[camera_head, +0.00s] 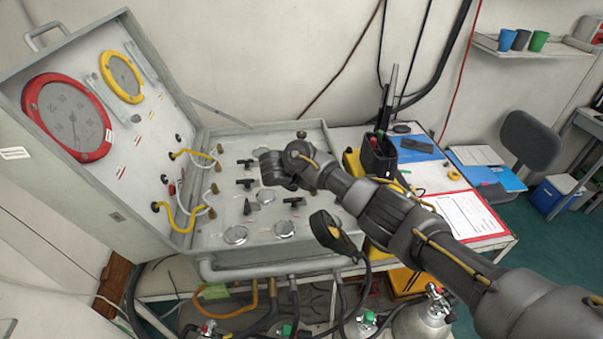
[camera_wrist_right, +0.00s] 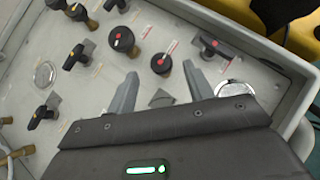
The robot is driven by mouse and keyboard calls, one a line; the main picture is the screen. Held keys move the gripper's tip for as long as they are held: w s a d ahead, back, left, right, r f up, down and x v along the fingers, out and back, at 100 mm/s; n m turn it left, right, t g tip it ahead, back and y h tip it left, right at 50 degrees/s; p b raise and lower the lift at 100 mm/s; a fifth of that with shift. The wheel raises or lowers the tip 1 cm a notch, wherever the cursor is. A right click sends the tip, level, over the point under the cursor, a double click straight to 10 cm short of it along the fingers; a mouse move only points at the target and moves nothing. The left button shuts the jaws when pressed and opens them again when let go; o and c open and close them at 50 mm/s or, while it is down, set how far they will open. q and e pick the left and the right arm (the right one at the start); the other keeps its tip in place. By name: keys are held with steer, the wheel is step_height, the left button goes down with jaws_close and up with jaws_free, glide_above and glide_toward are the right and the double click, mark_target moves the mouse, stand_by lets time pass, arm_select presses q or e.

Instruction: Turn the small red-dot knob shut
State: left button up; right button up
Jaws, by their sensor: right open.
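Two round black knobs with red dots show on the grey panel in the right wrist view. One larger-looking red-dot knob (camera_wrist_right: 121,39) is beyond the left finger. The other, smaller-looking red-dot knob (camera_wrist_right: 161,64) lies between the fingertip directions, just ahead of the hand. My right gripper (camera_wrist_right: 160,76) is open and empty, its two grey fingers apart over the panel. In the head view my right gripper (camera_head: 272,168) hangs over the panel and hides part of it, so I cannot pick out the red dots there. My left gripper is not in view.
Black T-handles (camera_wrist_right: 214,47) and a round gauge (camera_wrist_right: 228,88) sit close to the right finger. More handles and yellow-dot knobs stand to the left. The raised lid with a red-rimmed gauge (camera_head: 67,117) is at left. A black pen holder (camera_head: 379,153) stands right of the case.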

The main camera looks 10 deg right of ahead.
steer(key=v, duration=0.6)
steer(key=shift+s+a+r, duration=0.2)
steer(key=shift+s+a, duration=0.05)
steer(key=shift+s, duration=0.05)
